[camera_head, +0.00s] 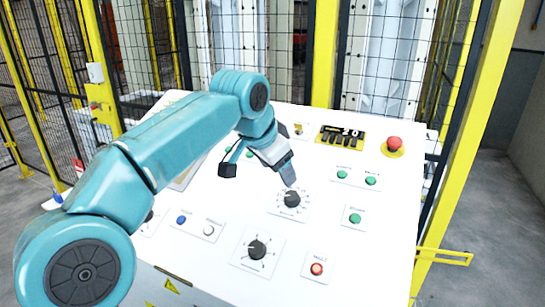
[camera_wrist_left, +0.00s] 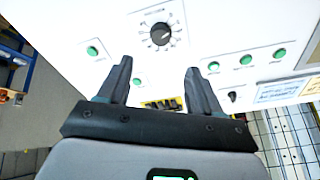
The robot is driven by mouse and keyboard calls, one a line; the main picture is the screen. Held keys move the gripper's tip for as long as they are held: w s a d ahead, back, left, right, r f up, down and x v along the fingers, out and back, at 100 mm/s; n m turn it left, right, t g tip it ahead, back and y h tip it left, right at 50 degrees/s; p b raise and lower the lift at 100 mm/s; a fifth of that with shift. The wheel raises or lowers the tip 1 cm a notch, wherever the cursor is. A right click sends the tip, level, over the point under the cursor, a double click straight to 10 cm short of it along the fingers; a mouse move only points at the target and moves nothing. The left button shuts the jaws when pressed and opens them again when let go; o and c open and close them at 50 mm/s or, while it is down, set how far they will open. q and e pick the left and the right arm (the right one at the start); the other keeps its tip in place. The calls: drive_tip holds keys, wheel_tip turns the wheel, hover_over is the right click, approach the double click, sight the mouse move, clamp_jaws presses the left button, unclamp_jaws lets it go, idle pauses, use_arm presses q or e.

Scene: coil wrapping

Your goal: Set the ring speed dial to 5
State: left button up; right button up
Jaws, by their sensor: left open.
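A black dial with a ring of scale marks (camera_head: 292,199) sits on the white sloped panel in the head view, just below my left gripper. It also shows at the top of the left wrist view (camera_wrist_left: 160,35), beyond the fingertips. Its label and pointer setting are too small to read. My left gripper (camera_head: 259,172) is open and empty, above the panel. In the left wrist view its two fingers (camera_wrist_left: 157,74) stand well apart, with the dial ahead of the gap and not touched. My right gripper is not in view.
A second black dial (camera_head: 257,249) stands lower left on the white panel (camera_head: 385,225). Yellow-framed mesh fencing (camera_head: 325,50) stands behind.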

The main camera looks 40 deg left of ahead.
use_arm(q)
drive_tip(key=v, duration=0.3)
drive_tip(key=shift+s+r, duration=0.1)
drive_tip(key=shift+r, duration=0.05)
idle(0.6)
